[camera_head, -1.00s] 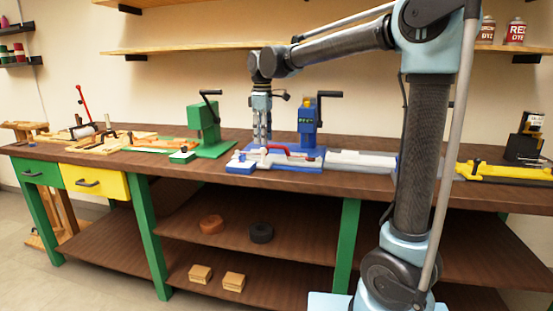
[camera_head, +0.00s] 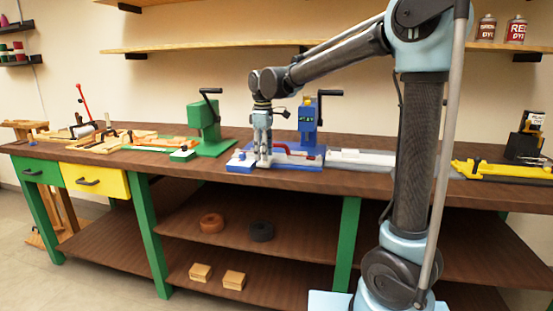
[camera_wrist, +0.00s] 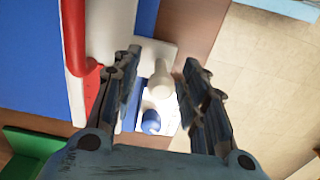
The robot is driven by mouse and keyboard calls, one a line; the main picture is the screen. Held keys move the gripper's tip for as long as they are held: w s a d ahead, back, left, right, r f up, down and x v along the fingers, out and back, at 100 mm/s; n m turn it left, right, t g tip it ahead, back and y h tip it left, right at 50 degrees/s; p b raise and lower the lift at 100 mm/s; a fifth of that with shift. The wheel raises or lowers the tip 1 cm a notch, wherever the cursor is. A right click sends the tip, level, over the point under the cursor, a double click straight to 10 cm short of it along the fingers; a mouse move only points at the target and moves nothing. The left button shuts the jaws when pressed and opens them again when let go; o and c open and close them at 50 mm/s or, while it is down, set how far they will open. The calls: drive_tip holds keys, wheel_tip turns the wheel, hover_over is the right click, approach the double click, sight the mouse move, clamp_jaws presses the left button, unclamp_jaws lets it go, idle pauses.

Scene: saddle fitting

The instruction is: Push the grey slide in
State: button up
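On the bench, a blue fixture (camera_head: 308,162) carries a red handle (camera_head: 293,150). A pale grey slide-like bar (camera_head: 362,157) runs from its right side, partly behind my arm. My gripper (camera_head: 264,163) is low over the fixture's left part. In the wrist view my gripper (camera_wrist: 161,60) has its two fingers apart. A pale knob (camera_wrist: 160,82) on a pale plate (camera_wrist: 160,52) shows between the fingers; I cannot tell if they touch it. A blue round button (camera_wrist: 151,122) is beside the knob. The red handle (camera_wrist: 74,40) lies left of the fingers.
A blue lever press (camera_head: 308,125) stands behind the fixture, and a green press (camera_head: 207,125) stands to the left. A yellow fixture (camera_head: 500,170) is at the right. The bench's front edge (camera_head: 290,182) is close to my gripper.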

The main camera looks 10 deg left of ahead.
drive_tip(key=c, duration=0.8)
drive_tip(key=shift+w, duration=0.95)
